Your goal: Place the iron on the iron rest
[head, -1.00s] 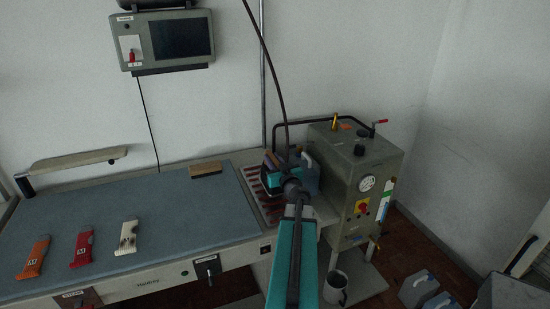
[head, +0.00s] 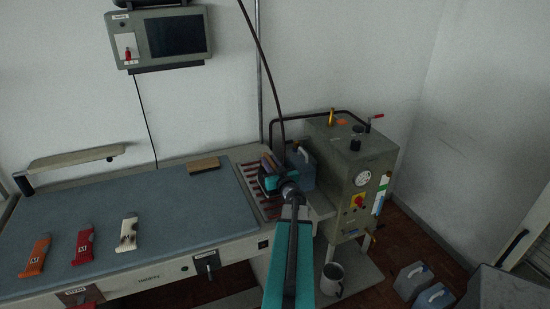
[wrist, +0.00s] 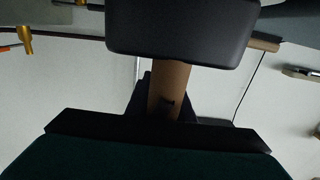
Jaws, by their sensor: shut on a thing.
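The iron (head: 268,161) is mostly hidden behind my gripper. Its brown handle shows in the wrist view (wrist: 168,90), between the dark jaws. My gripper (head: 272,178) is shut on that handle. The iron rest (head: 268,208) is the panel with reddish strips at the right end of the table. My gripper and the iron appear over its right part. I cannot tell whether the iron's sole touches the rest.
A grey boiler (head: 350,180) stands close to the right, with a blue-grey canister (head: 304,170) beside it. A cable (head: 262,55) hangs down to the iron. The blue table top (head: 170,210) holds a brown block (head: 203,165) and several coloured pieces.

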